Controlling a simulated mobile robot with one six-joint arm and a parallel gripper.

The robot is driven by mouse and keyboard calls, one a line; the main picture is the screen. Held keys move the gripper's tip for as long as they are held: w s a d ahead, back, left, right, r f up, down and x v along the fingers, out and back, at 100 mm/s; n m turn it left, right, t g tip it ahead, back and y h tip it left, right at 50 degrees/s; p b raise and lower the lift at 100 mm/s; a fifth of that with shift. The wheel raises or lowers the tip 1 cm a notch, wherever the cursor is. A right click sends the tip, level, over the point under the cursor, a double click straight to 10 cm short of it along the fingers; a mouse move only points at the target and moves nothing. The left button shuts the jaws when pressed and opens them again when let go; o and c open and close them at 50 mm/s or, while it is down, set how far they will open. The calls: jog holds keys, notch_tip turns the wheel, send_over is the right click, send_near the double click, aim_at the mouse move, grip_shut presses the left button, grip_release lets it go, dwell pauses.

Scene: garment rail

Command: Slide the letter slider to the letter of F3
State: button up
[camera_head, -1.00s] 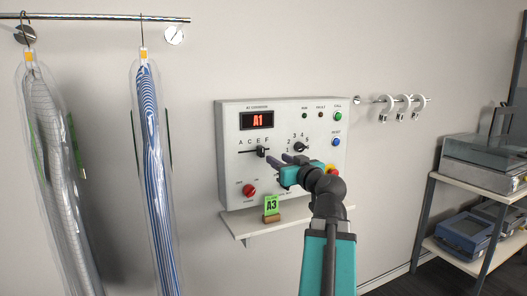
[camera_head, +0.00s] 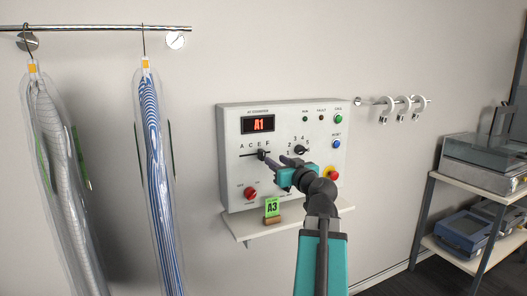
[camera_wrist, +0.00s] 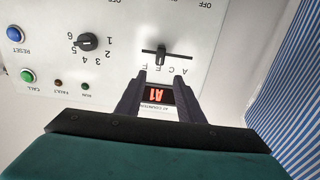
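The letter slider (camera_head: 261,154) is a dark knob on a horizontal slot below the letters A, C, E, F on the white control panel (camera_head: 230,180). In the wrist view, which is upside down, the slider knob (camera_wrist: 161,56) stands near the E, away from the A. The red display (camera_head: 257,124) reads A1. My gripper (camera_head: 267,160) is at the panel close to the slider, partly covering it in the head view. In the wrist view my gripper (camera_wrist: 161,82) has its two fingers apart, with the knob just beyond and between the tips. Contact cannot be told.
The number dial (camera_head: 300,150) is right of the slider. A red knob (camera_head: 250,193), a red stop button (camera_head: 332,173) and a blue reset button (camera_head: 336,144) are nearby. A green A3 card (camera_head: 272,207) stands on the ledge. Bagged garments (camera_head: 155,150) hang at left.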

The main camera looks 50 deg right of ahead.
aim_at(263, 153)
jog(key=shift+p+x, duration=1)
jog(key=shift+x, duration=4.1)
jog(key=shift+c, duration=0.4)
grip_shut()
